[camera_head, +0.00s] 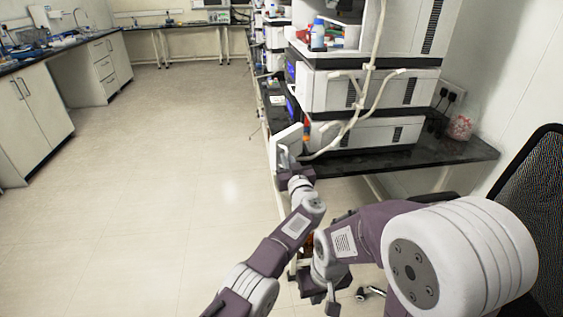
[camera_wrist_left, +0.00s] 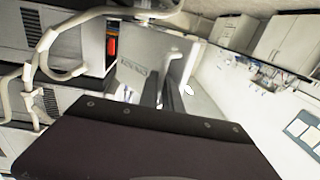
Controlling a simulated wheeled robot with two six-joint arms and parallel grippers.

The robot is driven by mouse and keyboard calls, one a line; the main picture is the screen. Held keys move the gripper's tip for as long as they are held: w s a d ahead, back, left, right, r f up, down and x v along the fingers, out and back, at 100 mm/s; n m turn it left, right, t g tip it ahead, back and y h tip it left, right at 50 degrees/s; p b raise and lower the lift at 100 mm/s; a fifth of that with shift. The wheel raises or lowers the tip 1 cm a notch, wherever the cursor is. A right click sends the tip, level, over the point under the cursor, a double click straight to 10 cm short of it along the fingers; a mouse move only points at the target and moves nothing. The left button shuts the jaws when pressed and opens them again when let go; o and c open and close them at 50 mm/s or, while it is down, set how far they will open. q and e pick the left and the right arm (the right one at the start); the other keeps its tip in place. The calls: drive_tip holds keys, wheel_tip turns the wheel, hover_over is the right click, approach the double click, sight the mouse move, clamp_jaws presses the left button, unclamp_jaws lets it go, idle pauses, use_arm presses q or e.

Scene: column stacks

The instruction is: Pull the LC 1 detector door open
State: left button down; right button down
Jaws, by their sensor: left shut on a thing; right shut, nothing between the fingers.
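The LC 1 detector door (camera_head: 287,143) is a white panel at the front of the lowest module (camera_head: 372,136) in the near column stack. It stands out at an angle from the module, with an orange-red part showing in the gap behind it. In the left wrist view, the door (camera_wrist_left: 140,62) carries printed lettering. My left gripper (camera_head: 291,168) is at the door's lower edge; its dark fingers (camera_wrist_left: 163,95) are shut on the door. The exact grip is partly hidden. My right gripper (camera_head: 322,290) hangs low, shut and empty, away from the door.
The stack stands on a dark bench (camera_head: 430,157) with white tubing (camera_head: 350,120) down its side. A black chair (camera_head: 545,190) is at the right. Pale floor (camera_head: 150,190) left of the door is clear, with cabinets (camera_head: 35,115) beyond.

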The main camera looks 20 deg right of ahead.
use_arm(q)
drive_tip(key=shift+s+d+f, duration=0.3)
drive_tip(key=shift+d+f, duration=0.05)
drive_tip(key=shift+d, duration=0.1)
drive_tip(key=c, duration=1.7)
unclamp_jaws()
drive_tip(key=shift+o, duration=0.7)
drive_tip(key=shift+s+d+r, duration=0.1)
drive_tip(key=shift+d, duration=0.2)
drive_tip(key=shift+a, duration=0.1)
drive_tip(key=shift+a+r, duration=0.1)
drive_tip(key=shift+r, duration=0.05)
